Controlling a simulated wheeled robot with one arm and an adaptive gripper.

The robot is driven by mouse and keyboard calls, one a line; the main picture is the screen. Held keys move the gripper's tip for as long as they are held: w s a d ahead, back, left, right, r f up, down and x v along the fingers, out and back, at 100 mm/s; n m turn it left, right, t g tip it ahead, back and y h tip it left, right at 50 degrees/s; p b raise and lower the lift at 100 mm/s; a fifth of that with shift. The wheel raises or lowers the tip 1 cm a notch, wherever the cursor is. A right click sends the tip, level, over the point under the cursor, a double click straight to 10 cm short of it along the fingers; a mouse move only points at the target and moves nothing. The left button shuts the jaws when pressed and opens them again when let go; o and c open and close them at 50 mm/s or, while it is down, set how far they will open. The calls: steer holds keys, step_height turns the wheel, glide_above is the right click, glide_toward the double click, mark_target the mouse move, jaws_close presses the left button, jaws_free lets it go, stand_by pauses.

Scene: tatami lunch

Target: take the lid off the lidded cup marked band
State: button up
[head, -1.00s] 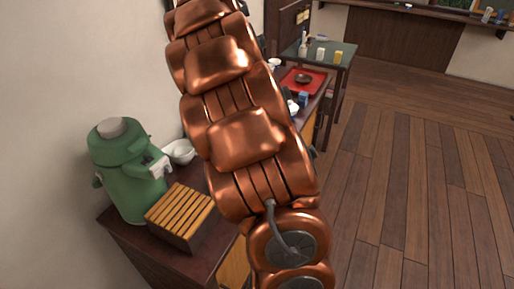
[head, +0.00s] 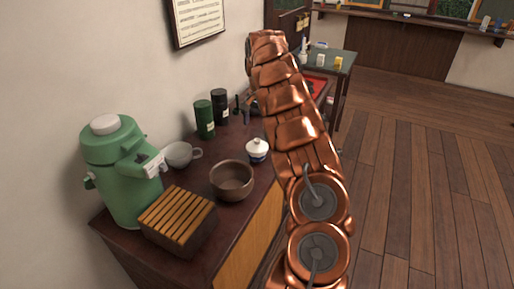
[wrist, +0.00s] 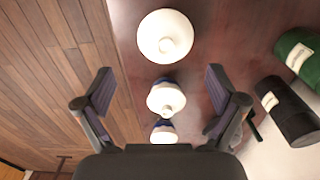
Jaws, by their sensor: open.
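In the wrist view three white-lidded cups stand in a row on the dark cabinet top: a large-looking one at the top (wrist: 165,36), a middle one (wrist: 166,99) with blue on its side, and a lower one (wrist: 163,133) also with blue. I cannot tell which carries the band mark. My gripper (wrist: 159,80) is open and empty above them; the middle cup appears between its two dark fingers, its lid knob visible. In the head view one lidded cup with a blue mark (head: 257,151) shows left of my arm; the arm hides the other cups.
A green canister (head: 205,120) and a black canister (head: 220,106) stand near the wall. Open floor lies right of the cabinet.

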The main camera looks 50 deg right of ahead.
mark_target(257, 140)
steer(key=shift+w+a+f+p, duration=0.1)
steer(key=shift+w+f+p, duration=0.05)
steer(key=shift+f, duration=1.05)
steer(key=shift+w+d+f+p, duration=0.1)
steer(key=shift+f+p, duration=0.1)
steer(key=shift+f, duration=1)
steer(key=shift+w+a+f+p, duration=0.1)
steer(key=shift+w+f+p, duration=0.05)
steer(key=shift+f, duration=1.05)
steer(key=shift+c, duration=0.2)
steer(key=c, duration=1.4)
steer(key=shift+o, duration=0.2)
